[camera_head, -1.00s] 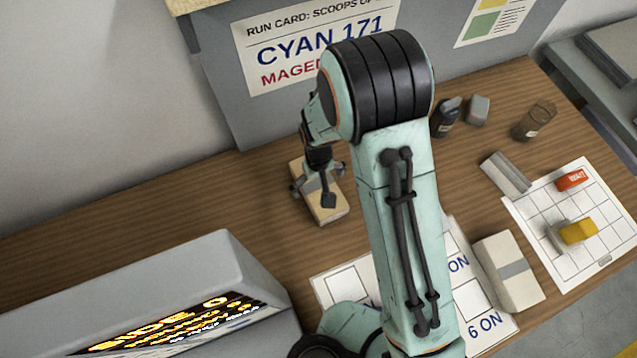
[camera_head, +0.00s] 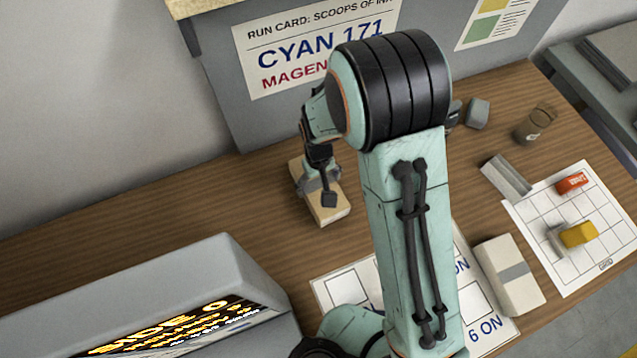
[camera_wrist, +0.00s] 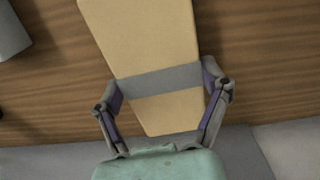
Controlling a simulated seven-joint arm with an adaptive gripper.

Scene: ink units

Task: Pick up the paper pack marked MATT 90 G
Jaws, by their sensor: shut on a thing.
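A tan paper pack (camera_head: 333,211) with a grey band lies on the wooden table below the run card board. It also shows in the wrist view (camera_wrist: 150,40), where the band crosses it between my fingers. My gripper (camera_head: 320,184) is shut on this pack, one finger on each side near the band. In the wrist view my gripper (camera_wrist: 166,90) has its fingers along the pack's two long sides. A second, paler pack (camera_head: 515,291) with a grey band lies at the lower right. I cannot read any marking on either pack.
A grey display box (camera_head: 180,290) stands at the lower left. A white grid sheet (camera_head: 545,215) with a red and a yellow block lies right. A glass jar (camera_head: 535,124) and a grey block (camera_head: 478,113) stand at the back. The table left of the tan pack is clear.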

